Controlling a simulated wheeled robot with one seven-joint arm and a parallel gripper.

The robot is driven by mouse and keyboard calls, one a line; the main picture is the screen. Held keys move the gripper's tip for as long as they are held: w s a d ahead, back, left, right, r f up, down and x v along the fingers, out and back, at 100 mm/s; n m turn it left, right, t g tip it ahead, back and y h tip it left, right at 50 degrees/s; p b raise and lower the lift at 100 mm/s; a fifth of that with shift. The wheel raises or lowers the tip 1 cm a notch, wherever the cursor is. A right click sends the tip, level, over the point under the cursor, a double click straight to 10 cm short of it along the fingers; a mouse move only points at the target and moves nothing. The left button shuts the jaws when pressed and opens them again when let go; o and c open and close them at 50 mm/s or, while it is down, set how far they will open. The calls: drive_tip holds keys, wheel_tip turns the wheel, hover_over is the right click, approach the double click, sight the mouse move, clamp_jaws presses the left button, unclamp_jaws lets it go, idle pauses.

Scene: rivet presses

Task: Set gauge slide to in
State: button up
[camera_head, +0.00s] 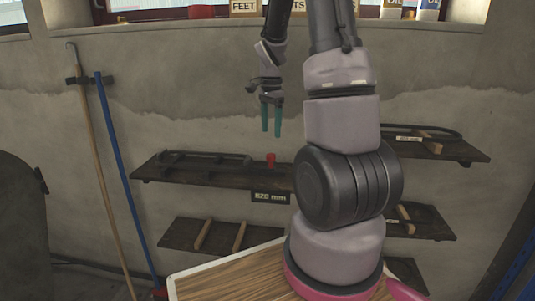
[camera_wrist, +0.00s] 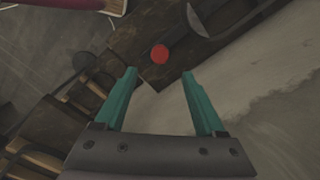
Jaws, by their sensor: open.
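A small red knob (camera_head: 271,159), which looks like the gauge slide's handle, stands on a dark wall shelf (camera_head: 165,172). A dark plate with pale digits in mm (camera_head: 270,197) hangs at the shelf's front edge below it. My gripper (camera_head: 271,133) is above the knob, pointing down, with its green fingers apart and empty. In the wrist view the red knob (camera_wrist: 160,54) shows just beyond and between the fingertips of my gripper (camera_wrist: 160,72), apart from both. The slide's track and the far end of the shelf, behind my arm, cannot be made out.
Dark metal pieces (camera_head: 205,158) lie on the shelf left of the knob. A lower shelf (camera_head: 190,235) holds wooden bars. More shelves (camera_head: 450,150) are at right. A hooked pole and a blue pole (camera_head: 125,180) lean at left. The air around my gripper is clear.

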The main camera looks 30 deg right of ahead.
sight(271, 154)
wheel_tip(271, 154, down, 9)
idle(0.3)
clamp_jaws()
idle(1.4)
